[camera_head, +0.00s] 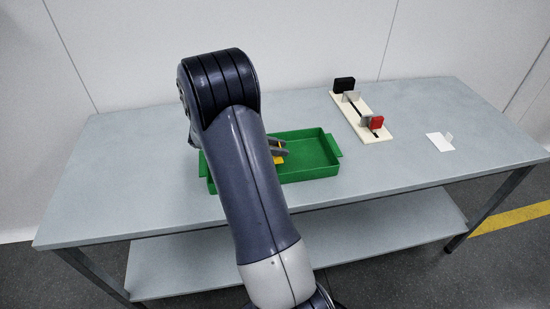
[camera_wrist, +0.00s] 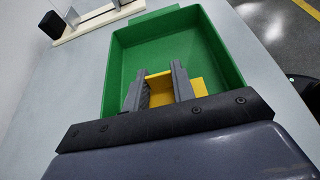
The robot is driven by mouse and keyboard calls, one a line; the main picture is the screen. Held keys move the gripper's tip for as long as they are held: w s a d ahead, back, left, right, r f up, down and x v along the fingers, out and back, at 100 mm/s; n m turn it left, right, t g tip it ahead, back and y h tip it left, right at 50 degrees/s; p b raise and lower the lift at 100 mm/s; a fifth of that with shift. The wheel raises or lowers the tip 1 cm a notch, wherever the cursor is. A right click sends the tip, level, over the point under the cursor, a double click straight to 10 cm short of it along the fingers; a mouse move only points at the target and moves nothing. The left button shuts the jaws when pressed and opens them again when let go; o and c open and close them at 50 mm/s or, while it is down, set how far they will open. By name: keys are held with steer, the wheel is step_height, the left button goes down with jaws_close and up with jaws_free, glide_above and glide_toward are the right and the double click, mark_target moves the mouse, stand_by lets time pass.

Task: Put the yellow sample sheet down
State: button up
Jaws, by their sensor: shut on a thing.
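The yellow sample sheet (camera_wrist: 160,92) is between the two fingers of my gripper (camera_wrist: 158,85) in the wrist view. The fingers are shut on it. Another yellow part of it shows to the right of the right finger. In the head view a little of the yellow sheet (camera_head: 279,160) shows beside my gripper (camera_head: 278,147), mostly hidden by my arm. The gripper and sheet are over the inside of the green tray (camera_head: 312,178). The tray also shows in the wrist view (camera_wrist: 222,46). I cannot tell whether the sheet touches the tray floor.
A cream rail fixture (camera_head: 362,118) with a black block (camera_head: 344,85), grey plates and a red block (camera_head: 376,122) stands behind and right of the tray. A white folded card (camera_head: 440,141) lies at the right of the grey table (camera_head: 420,178). The table's left side is clear.

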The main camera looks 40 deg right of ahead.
steer(key=shift+f+b, duration=0.3)
steer(key=shift+f, duration=1.45)
steer(key=shift+f, duration=0.1)
steer(key=o, duration=1)
steer(key=shift+c, duration=0.2)
steer(key=shift+w+a+r, duration=0.15)
steer(key=shift+a+r, duration=0.05)
steer(key=shift+r, duration=0.05)
steer(key=p+v, duration=0.1)
steer(key=v, duration=1)
steer(key=shift+a+r, duration=0.1)
steer(key=shift+a, duration=0.1)
